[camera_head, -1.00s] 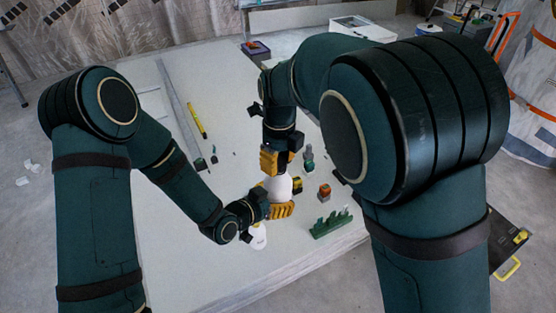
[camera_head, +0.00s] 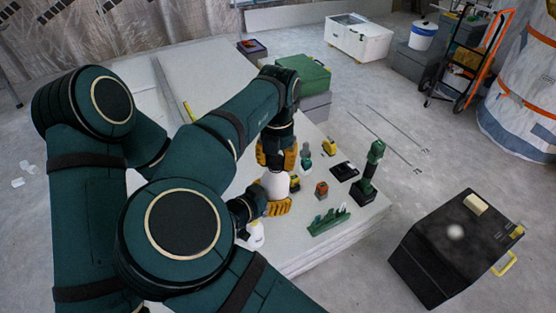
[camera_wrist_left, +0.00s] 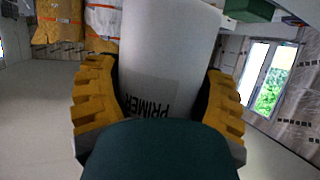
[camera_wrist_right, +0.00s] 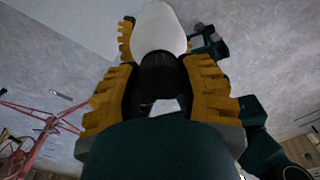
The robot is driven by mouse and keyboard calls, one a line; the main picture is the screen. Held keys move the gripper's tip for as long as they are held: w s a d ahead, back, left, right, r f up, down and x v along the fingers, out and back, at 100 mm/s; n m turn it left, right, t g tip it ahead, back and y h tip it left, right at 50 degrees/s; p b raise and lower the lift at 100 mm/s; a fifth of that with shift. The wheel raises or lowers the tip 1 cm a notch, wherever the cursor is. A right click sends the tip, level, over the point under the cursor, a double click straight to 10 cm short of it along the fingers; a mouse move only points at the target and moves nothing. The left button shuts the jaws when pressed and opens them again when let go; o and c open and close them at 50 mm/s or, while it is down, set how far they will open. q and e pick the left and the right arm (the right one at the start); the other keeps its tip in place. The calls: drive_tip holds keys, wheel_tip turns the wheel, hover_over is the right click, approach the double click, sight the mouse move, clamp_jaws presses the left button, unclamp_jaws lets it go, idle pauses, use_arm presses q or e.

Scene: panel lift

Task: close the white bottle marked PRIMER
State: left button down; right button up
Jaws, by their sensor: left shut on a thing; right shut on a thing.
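The white bottle marked PRIMER (camera_head: 273,185) stands roughly upright above the front of the table. My left gripper (camera_head: 277,207) is shut around its body; the left wrist view shows the PRIMER lettering on the bottle (camera_wrist_left: 165,55) between the fingers. My right gripper (camera_head: 277,155) is above the bottle, pointing down. In the right wrist view it is shut on a black ribbed cap (camera_wrist_right: 160,75), with the white bottle directly beyond it. The cap seems to meet the bottle top; whether it is fully seated I cannot tell.
Another white bottle (camera_head: 256,237) is near the front edge, partly hidden by my left arm. A green rack (camera_head: 329,221), a red block (camera_head: 321,189), and an upright green tool (camera_head: 371,172) stand to the right.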

drive_tip(key=shift+a+r, duration=0.1)
drive_tip(key=shift+a, duration=0.05)
drive_tip(key=o, duration=0.7)
drive_tip(key=shift+w+r, duration=0.1)
drive_tip(key=shift+r, duration=2.15)
